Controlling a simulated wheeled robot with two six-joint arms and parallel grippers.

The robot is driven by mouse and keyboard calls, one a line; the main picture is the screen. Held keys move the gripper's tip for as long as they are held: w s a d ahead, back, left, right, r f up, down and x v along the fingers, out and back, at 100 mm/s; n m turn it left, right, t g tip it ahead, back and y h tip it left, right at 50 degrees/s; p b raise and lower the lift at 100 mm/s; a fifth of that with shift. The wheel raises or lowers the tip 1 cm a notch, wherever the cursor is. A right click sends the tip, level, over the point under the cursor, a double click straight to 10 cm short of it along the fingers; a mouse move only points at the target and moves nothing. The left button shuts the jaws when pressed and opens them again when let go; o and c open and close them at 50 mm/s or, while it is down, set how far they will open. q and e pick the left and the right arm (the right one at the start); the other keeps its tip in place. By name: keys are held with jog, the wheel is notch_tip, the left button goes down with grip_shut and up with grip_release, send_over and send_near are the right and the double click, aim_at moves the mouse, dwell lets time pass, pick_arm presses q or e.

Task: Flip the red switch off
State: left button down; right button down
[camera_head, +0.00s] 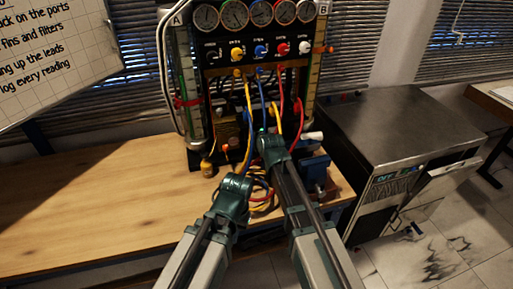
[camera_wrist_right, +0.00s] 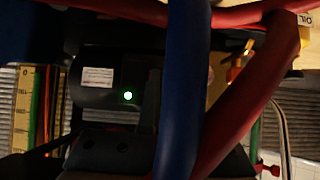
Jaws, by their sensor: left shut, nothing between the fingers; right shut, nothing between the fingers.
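I cannot make out for certain which part is the red switch. A red knob (camera_head: 282,48) sits in the row of coloured knobs under the gauges on the rig panel. A green light (camera_wrist_right: 128,96) glows on a dark box in the right wrist view, crossed by blue and red hoses. My left gripper (camera_head: 237,182) is shut and empty, low before the rig by the coiled leads. My right gripper (camera_head: 266,140) is shut and empty, farther in, close to the hanging hoses. My arms cover part of the rig's lower area.
A blue hose (camera_wrist_right: 182,90) and a red hose (camera_wrist_right: 240,110) hang close before the right wrist camera. The wooden bench (camera_head: 90,210) is clear at left. A dark metal cabinet (camera_head: 400,120) stands at right. A whiteboard (camera_head: 50,50) is at upper left.

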jog(key=shift+f, duration=0.1)
jog(key=shift+w+a+f+t+b, duration=0.1)
jog(key=shift+w+f+t+b, duration=0.1)
jog(key=shift+t+b, duration=0.55)
jog(key=shift+r+g, duration=0.1)
jog(key=shift+g, duration=0.15)
jog(key=shift+r+p, duration=0.65)
jog(key=shift+r, duration=0.1)
